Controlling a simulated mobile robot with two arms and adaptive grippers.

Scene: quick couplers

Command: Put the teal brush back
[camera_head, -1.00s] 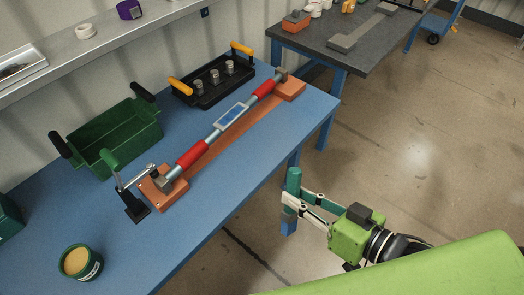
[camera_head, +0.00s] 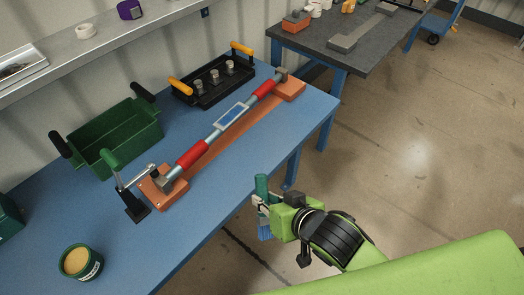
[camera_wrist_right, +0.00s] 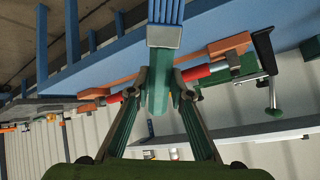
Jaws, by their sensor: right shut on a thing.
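The teal brush (camera_head: 262,184) is upright in my right gripper (camera_head: 262,203), its teal handle up and its blue bristles (camera_head: 265,233) down. It is in the air just off the front edge of the blue table. In the right wrist view the brush handle (camera_wrist_right: 158,92) sits between the two fingers of the right gripper (camera_wrist_right: 160,82), with the metal band and blue bristles at the top of the picture. My left gripper does not show.
The blue table (camera_head: 225,192) carries a fixture with a red-gripped bar (camera_head: 193,154), a green bin (camera_head: 122,148), a black tray (camera_head: 205,93) with metal fittings, and an open round tin (camera_head: 80,262). A dark-topped table (camera_head: 325,38) stands behind. The table's front strip is clear.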

